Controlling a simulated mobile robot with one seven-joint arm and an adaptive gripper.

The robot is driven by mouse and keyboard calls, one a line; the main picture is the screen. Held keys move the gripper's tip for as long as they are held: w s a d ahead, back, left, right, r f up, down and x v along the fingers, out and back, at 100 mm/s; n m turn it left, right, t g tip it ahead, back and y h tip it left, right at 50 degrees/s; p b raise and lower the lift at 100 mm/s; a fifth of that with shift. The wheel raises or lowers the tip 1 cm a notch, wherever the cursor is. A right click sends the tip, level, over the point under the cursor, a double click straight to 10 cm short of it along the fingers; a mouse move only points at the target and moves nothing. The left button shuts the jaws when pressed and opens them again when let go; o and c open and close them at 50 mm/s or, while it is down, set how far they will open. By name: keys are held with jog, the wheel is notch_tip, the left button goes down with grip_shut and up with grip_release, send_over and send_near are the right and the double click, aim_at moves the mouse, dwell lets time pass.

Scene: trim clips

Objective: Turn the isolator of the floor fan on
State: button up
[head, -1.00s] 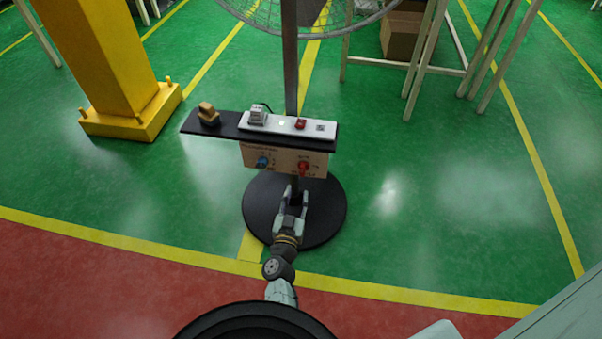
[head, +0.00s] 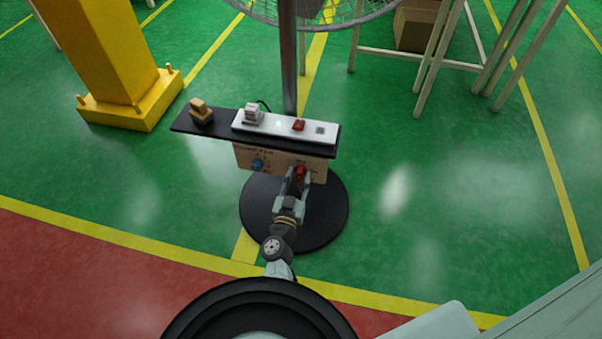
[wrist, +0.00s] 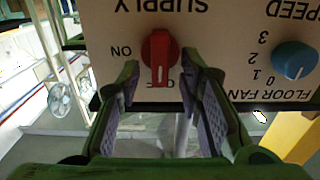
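The red supply isolator knob (head: 300,173) is on the front panel below the shelf on the fan's post. In the wrist view the panel appears upside down, and the red knob (wrist: 160,52) has its grip upright in the picture, its lower end at the partly hidden OFF mark. The ON mark (wrist: 121,51) is to its left. My gripper (wrist: 160,80) is open, one finger on either side of the knob's lower end, with gaps visible. In the head view my gripper (head: 294,178) is at the panel and partly covers the knob.
A blue speed knob (wrist: 295,59), marked 0 to 3, is beside the isolator. Above the panel, the black shelf (head: 180,124) carries a white power strip (head: 270,125) with a plug and a red switch. A yellow column (head: 110,60) stands at left. Floor to the right is clear.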

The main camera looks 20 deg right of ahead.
jog(key=shift+w, duration=0.1)
jog(key=shift+c, duration=0.4)
grip_shut()
